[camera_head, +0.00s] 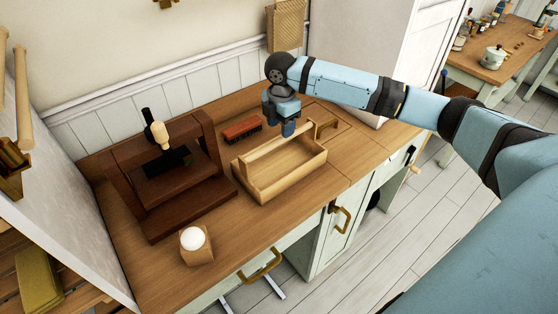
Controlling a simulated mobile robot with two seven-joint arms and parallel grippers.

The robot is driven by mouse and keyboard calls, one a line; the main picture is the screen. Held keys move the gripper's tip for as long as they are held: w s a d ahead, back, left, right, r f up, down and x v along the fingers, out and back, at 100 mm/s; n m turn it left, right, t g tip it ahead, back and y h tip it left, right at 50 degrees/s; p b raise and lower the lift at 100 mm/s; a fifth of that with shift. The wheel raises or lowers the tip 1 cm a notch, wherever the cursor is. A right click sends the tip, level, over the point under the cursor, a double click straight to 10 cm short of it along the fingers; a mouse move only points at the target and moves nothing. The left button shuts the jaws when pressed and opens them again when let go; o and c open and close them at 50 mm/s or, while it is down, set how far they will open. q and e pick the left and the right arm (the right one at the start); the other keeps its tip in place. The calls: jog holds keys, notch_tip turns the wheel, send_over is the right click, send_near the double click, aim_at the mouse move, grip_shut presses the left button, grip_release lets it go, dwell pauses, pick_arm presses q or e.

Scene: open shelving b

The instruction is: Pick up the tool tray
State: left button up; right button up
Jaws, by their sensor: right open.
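The tool tray (281,182) is a light wooden open box with a long carrying handle bar across its top. It stands on the wooden counter, near the middle of the picture. My right gripper (287,130) hangs pointing down over the tray, near the far right end of the handle bar. It is open, and its fingertips look close to the handle. I cannot tell from this angle whether they touch or straddle it. My left gripper is not in view.
A dark brown wooden stand (170,187) is left of the tray. A red-brown brush-like block (242,129) lies behind it. A small wooden block with a white round top (194,243) sits at the front left. Bare counter (345,157) lies to the right.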

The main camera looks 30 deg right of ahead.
aim_at(280, 139)
jog(key=shift+f+p, duration=0.5)
jog(key=shift+f, duration=2.85)
jog(key=shift+w, duration=0.1)
grip_shut()
